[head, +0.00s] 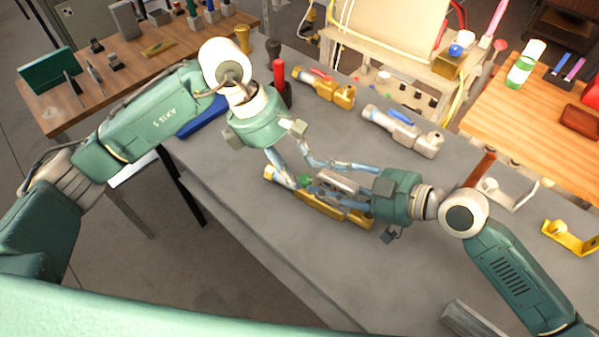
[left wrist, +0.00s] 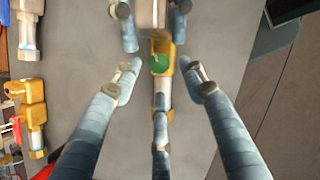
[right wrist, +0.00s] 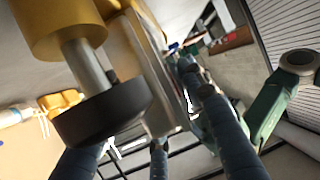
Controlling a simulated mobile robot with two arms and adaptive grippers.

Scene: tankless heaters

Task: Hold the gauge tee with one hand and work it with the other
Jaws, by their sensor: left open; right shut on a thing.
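The gauge tee (head: 318,205) is a brass body with a pale pipe end and a small green part. It lies low over the grey bench in the head view, partly hidden by both grippers. In the left wrist view its brass end and round green part (left wrist: 159,64) show between my left fingers. My left gripper (left wrist: 161,78) is open, one finger on each side of the tee, with gaps. My right gripper (head: 325,179) is shut on the tee from the right. In the right wrist view a brass cylinder with a black disc (right wrist: 103,113) looms close; its contact is unclear.
A red-handled tool (head: 280,82) stands behind my left gripper. Wooden tables flank the grey bench (head: 270,240).

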